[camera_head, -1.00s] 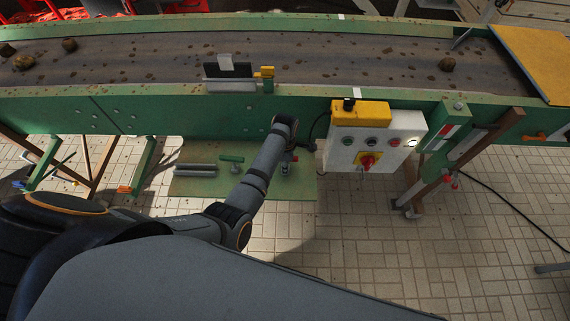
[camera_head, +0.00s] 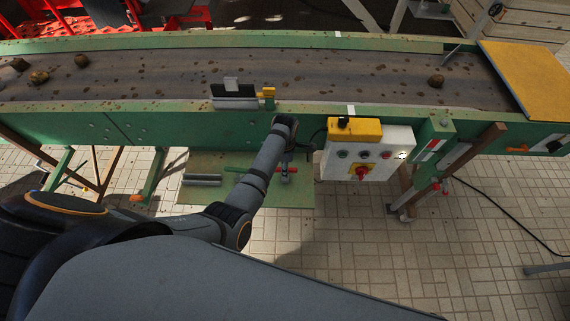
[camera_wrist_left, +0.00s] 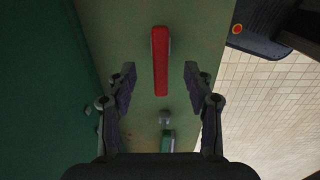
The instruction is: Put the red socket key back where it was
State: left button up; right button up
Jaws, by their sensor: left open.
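A red bar (camera_wrist_left: 160,62), which looks like the red socket key's handle, shows in the left wrist view over the green board (camera_wrist_left: 120,40). My left gripper (camera_wrist_left: 160,78) is open, with its two fingers apart on either side of the bar's lower end. A small grey tip and a green handle (camera_wrist_left: 167,140) lie closer to the palm. My right gripper is not in view.
The conveyor belt (camera_head: 330,72) carries a few potatoes (camera_head: 436,80). A white control box (camera_head: 400,145) with a yellow top and red knob hangs just right of my left arm. Grey cylinders (camera_head: 201,180) lie on the board's left.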

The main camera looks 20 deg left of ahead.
pick_arm(q)
notch_tip(320, 180, up, 5)
jog(key=p, duration=0.3)
jog(key=shift+f, duration=0.15)
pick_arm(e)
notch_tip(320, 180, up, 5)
